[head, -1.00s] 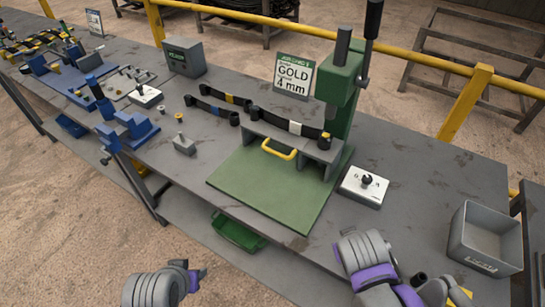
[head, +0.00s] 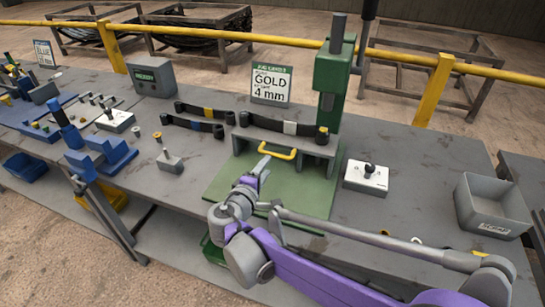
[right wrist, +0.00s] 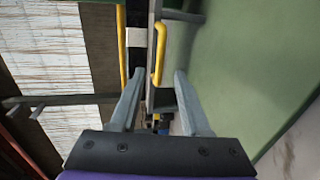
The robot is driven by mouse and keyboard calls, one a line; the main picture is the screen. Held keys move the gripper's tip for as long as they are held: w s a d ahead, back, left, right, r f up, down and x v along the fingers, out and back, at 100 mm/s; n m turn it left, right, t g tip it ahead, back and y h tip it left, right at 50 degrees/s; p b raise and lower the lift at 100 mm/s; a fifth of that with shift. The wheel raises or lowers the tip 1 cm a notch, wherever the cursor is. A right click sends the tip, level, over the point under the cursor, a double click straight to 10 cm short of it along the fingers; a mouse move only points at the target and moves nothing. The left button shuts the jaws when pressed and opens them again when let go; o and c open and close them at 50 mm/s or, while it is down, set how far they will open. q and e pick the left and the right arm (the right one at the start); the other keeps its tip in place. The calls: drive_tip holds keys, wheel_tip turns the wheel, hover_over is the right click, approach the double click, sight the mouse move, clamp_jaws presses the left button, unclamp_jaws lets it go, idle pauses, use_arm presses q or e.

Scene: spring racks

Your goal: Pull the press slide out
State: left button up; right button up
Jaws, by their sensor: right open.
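The press slide (head: 311,147) is a grey block with a yellow handle (head: 277,152) on its front, at the green press (head: 333,75). It stands at the back of the green base plate (head: 313,193). A black strip with a white band (head: 290,128) lies across its top. My right gripper (head: 263,164) is open just in front of the handle. In the right wrist view the handle (right wrist: 159,50) shows beyond the open fingers (right wrist: 159,74), roughly in line with the gap. It looks apart from them. My left gripper is not in view.
A white box with a black knob (head: 366,177) and a grey bin (head: 492,205) stand to the right. A sign reading GOLD 4 mm (head: 271,85) stands behind. Two more black strips (head: 204,111) and a small grey stand (head: 169,160) are to the left.

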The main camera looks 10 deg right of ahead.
sight(275, 155)
drive_tip(key=x, duration=0.8)
drive_tip(key=shift+w+d+f, duration=0.1)
drive_tip(key=shift+w+d, duration=0.1)
drive_tip(key=shift+w, duration=0.1)
clamp_jaws()
idle(1.0)
